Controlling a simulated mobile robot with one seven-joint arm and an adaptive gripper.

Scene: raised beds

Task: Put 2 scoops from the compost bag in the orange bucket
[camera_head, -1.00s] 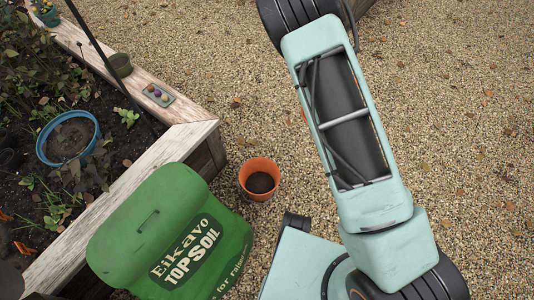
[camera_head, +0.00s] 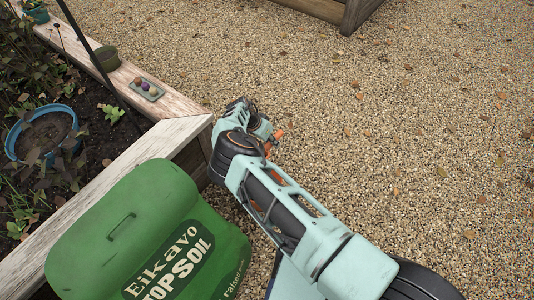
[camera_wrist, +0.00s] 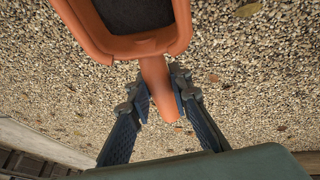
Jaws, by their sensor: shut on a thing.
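An orange scoop (camera_wrist: 155,72) fills the top of the wrist view, its bowl holding a dark fill that looks like soil. My gripper (camera_wrist: 162,93) is shut on its handle, with gravel below. In the head view my gripper end (camera_head: 263,128) is past the planter's corner, with a bit of orange beside it. A green bag (camera_head: 140,240) stands at lower left; its readable print says "Eikavo TOPSOIL", not compost. The orange bucket is not clearly visible now; my arm crosses the area where an orange pot with dark soil stood earlier.
A wooden raised bed (camera_head: 95,170) runs along the left, with plants and a blue-rimmed pot (camera_head: 13,140). A small tray (camera_head: 147,88) and a dark green pot (camera_head: 106,57) are on or near its edge. Open gravel (camera_head: 430,130) lies to the right.

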